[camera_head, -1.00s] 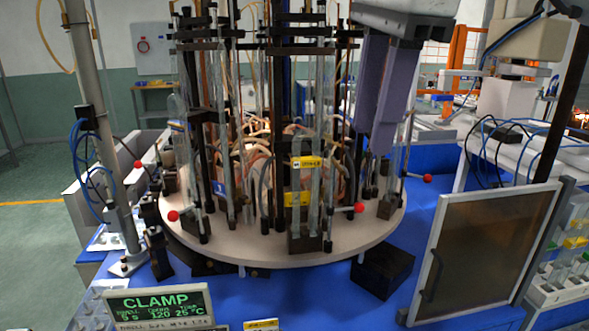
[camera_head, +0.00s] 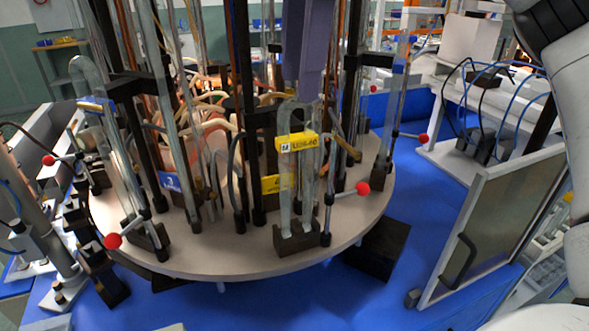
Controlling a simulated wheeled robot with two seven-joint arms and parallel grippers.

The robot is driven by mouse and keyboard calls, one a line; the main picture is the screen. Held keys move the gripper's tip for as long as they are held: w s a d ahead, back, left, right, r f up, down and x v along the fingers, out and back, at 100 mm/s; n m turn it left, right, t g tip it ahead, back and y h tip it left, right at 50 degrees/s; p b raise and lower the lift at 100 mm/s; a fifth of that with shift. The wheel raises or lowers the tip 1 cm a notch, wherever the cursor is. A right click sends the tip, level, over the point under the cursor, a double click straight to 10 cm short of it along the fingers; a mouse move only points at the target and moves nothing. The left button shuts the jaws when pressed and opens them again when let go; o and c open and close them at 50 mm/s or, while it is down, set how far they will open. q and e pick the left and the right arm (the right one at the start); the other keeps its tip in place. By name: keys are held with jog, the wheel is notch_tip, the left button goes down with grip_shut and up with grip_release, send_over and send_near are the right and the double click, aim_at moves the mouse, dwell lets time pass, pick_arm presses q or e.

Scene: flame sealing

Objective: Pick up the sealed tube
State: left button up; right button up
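The tube (camera_head: 285,185) is clear glass with a closed, rounded top, bent like an upside-down U. It stands upright in a dark block at the front of the round carousel (camera_head: 215,262), with a yellow label (camera_head: 297,143) across it. The purple-grey fingers of my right gripper (camera_head: 305,90) come down from the top edge and end close to the tube's top. They overlap in the picture, so I cannot tell their gap or whether they touch the glass. My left gripper is out of view.
Rods with red balls stand close by, one (camera_head: 362,188) just right of the tube and one (camera_head: 112,241) at the front left. Dark posts and other glass tubes crowd the carousel. A framed panel (camera_head: 495,225) stands at the right. Blue surface (camera_head: 425,215) is bare between.

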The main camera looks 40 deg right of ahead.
aim_at(297, 103)
jog(key=f, duration=0.1)
jog(key=f+b, duration=0.1)
jog(key=f, duration=0.1)
jog(key=w+f, duration=0.1)
jog(key=f, duration=0.1)
jog(key=shift+d+f+b, duration=0.1)
jog(key=shift+f+b, duration=0.15)
jog(key=shift+b, duration=0.1)
jog(key=shift+r, duration=0.1)
grip_shut()
